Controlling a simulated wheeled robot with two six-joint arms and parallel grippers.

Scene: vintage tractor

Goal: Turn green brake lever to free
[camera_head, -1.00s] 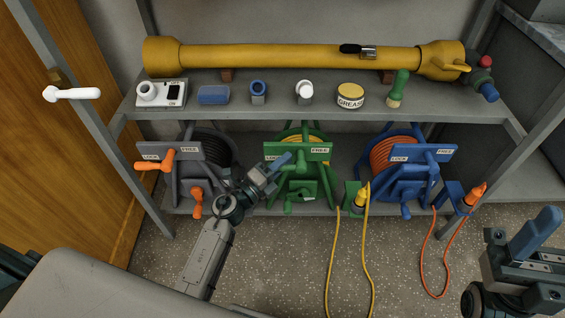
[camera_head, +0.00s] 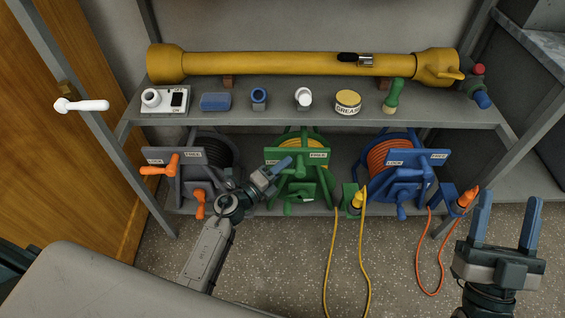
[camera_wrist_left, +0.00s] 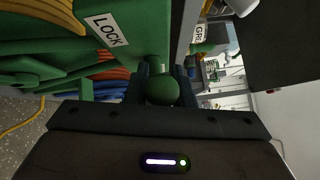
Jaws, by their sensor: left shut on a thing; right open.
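The green hose reel (camera_head: 299,190) stands on the lower shelf, in the middle of three reels. Its top plate (camera_head: 319,157) carries a FREE label on the right. My left gripper (camera_head: 283,164) covers the plate's left part in the head view. In the left wrist view, the round end of the green brake lever (camera_wrist_left: 163,90) sits between the fingers of my left gripper (camera_wrist_left: 162,80), which is shut on it. The LOCK label (camera_wrist_left: 107,29) shows close by there. My right gripper (camera_head: 506,220) is open and empty at the lower right, away from the reels.
A grey reel (camera_head: 188,177) with orange handles stands left and a blue reel (camera_head: 403,175) right. Yellow and orange hoses hang to the floor. The upper shelf (camera_head: 425,112) holds a yellow shaft (camera_head: 300,63), a grease tin (camera_head: 347,102) and small items.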

